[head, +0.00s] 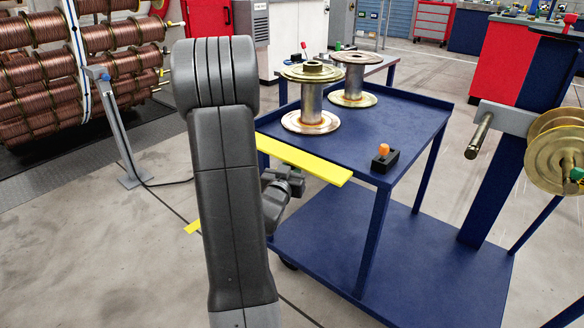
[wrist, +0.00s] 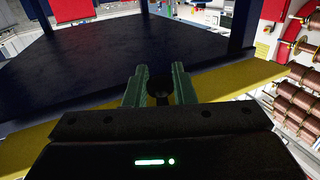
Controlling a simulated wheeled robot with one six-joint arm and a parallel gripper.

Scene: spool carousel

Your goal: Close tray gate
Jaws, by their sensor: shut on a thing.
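The yellow gate bar (head: 310,163) runs along the left edge of the blue tray table (head: 415,125) in the head view. It also crosses the wrist view as a yellow strip (wrist: 235,80), with the dark blue tray surface (wrist: 75,65) beyond it. My gripper (wrist: 159,74) has its two green fingers on either side of a small dark knob (wrist: 158,88) at the bar, and is shut on it. In the head view my arm hides part of the bar's left portion, and the fingertips are not clear there. I cannot tell whether the bar is latched.
Two metal spools (head: 311,100) (head: 352,80) stand upright on the tray. An orange-topped black block (head: 384,159) sits near its front corner. A brass spool (head: 560,145) hangs on a stand at the right. Copper spools (head: 35,65) fill a rack at the left. Floor at front left is clear.

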